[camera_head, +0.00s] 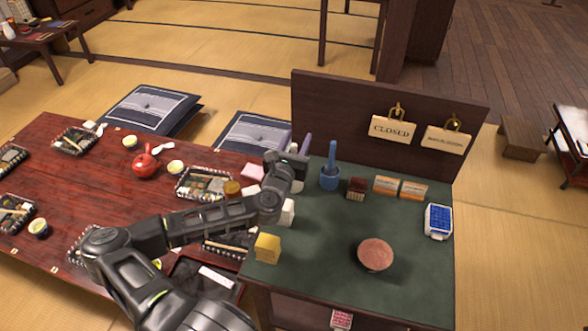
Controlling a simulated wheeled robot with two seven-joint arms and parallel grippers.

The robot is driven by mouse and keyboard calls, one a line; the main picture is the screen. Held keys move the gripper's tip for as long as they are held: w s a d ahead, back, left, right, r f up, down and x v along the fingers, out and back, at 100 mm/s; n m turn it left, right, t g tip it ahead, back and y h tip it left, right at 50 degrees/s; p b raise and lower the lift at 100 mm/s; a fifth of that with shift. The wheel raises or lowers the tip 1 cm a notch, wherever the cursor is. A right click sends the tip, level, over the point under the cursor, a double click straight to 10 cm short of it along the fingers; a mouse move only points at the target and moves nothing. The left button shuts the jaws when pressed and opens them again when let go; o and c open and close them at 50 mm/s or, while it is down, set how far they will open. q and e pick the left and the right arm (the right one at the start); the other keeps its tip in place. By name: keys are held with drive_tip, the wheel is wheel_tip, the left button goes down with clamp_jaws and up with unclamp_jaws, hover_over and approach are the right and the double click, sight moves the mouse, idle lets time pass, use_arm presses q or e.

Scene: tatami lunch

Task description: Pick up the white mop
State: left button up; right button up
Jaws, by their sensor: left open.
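My left gripper (287,160) is open over the back left part of the green-topped counter (325,235). Two upright purple pieces (305,143) show just behind it; I cannot tell if they are handles. A small white object (288,213) stands below the gripper, partly hidden by my arm. Another pale bit shows beside the gripper. I cannot make out for sure which of these is the white mop. A blue brush in a blue holder (330,178) stands upright just right of the gripper. My right gripper is not in view.
A yellow block (267,248) sits at the counter's left edge. A round pinkish-brown piece (375,254), a blue-and-white box (437,221) and small boxes (387,185) stand on the counter. A dark back panel (365,115) holds hanging signs. A red low table (100,185) with dishes is left.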

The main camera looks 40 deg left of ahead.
use_arm(q)
drive_tip(key=shift+c, duration=0.5)
clamp_jaws()
